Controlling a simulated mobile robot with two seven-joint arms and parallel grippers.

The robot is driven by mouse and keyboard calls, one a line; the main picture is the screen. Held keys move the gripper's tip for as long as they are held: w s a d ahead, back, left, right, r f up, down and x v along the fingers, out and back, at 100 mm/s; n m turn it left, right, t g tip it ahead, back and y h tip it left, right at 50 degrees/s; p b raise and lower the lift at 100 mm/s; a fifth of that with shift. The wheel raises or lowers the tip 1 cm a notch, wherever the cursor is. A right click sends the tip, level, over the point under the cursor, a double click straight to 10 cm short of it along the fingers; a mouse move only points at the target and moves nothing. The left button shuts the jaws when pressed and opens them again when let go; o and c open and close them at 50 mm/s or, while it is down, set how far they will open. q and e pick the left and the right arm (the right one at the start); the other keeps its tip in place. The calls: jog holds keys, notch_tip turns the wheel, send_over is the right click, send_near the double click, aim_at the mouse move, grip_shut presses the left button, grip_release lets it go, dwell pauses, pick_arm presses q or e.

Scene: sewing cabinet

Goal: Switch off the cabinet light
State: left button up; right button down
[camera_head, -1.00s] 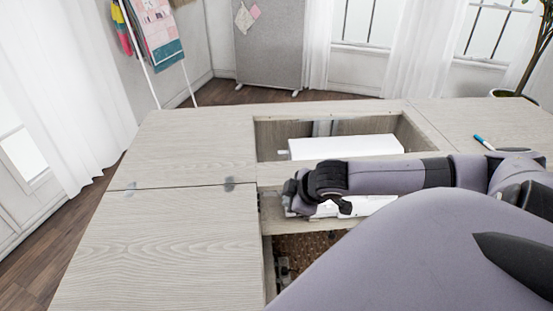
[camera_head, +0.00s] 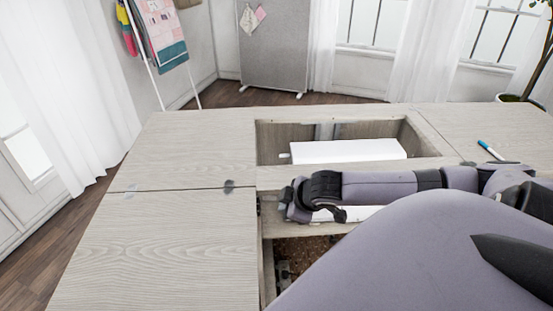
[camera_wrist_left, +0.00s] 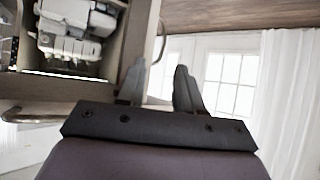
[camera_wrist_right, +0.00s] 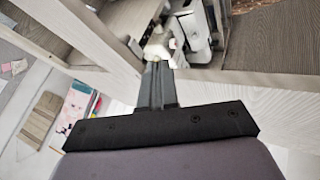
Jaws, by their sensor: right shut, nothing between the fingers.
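The pale wood sewing cabinet (camera_head: 180,230) fills the middle of the head view, with an open well in its top. My right arm reaches across the cabinet's front opening. Its fingertips are hidden in the head view. In the right wrist view my right gripper (camera_wrist_right: 158,68) is shut and empty, pointing into the cabinet. A small bright white patch (camera_wrist_right: 156,48) shows just beyond its tips; I cannot tell whether this is the light or its switch, or whether the tips touch it. My left gripper (camera_wrist_left: 160,72) is open and empty, beside a cabinet compartment.
A white block-shaped thing (camera_head: 345,151) sits in the well. A blue-capped pen (camera_head: 490,150) lies on the right top. In the left wrist view, white machine parts (camera_wrist_left: 72,35) fill a compartment near a curved handle (camera_wrist_left: 35,116). The left cabinet top is clear.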

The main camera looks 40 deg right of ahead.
aim_at(270, 198)
jog(key=w+d+f+b, duration=0.1)
jog(key=w+d+f, duration=0.2)
jog(key=w+f, duration=0.3)
jog(key=shift+w+d, duration=0.3)
jog(key=shift+w, duration=0.35)
jog(key=shift+f, duration=0.1)
